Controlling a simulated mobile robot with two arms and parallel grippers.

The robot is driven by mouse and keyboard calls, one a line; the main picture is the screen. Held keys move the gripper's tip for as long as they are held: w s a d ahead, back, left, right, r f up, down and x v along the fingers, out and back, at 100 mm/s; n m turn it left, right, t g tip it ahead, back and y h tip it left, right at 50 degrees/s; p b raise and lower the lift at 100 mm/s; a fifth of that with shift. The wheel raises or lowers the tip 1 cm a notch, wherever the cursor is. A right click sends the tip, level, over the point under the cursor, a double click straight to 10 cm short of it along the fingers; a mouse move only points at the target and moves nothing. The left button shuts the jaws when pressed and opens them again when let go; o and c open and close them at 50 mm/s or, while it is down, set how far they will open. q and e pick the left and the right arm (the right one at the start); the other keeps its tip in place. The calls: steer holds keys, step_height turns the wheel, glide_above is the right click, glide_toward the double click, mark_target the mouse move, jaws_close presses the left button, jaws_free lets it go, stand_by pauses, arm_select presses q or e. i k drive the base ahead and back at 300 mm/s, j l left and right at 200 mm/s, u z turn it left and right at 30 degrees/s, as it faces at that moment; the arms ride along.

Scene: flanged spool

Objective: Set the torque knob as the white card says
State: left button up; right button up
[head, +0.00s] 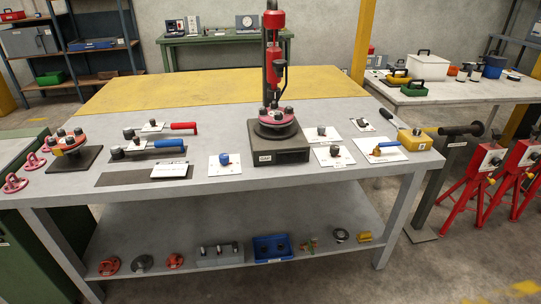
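A white card (170,170) stands at the front left of the grey workbench, by a dark mat (125,178); its writing is too small to read. Several pale plates with small knobs lie on the bench: one with a blue knob (224,160), one with a dark knob (334,152), another with a dark knob (321,132), and one farther right (362,125). I cannot tell which knob is the torque knob or how any is set. Neither of my grippers is in view.
A red press-like stand (274,60) rises mid-bench, with a pink flanged part (276,119) on its base. A blue-handled tool (168,143) and red-handled tool (184,126) lie left. A yellow box (414,140) sits right. The yellow area (210,88) behind is clear.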

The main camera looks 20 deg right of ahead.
mark_target(334, 150)
steer(key=i+l, duration=0.1)
steer(key=l, duration=0.3)
steer(key=i+l, duration=0.1)
steer(key=l, duration=0.3)
steer(key=i+l, duration=0.1)
steer(key=l, duration=0.25)
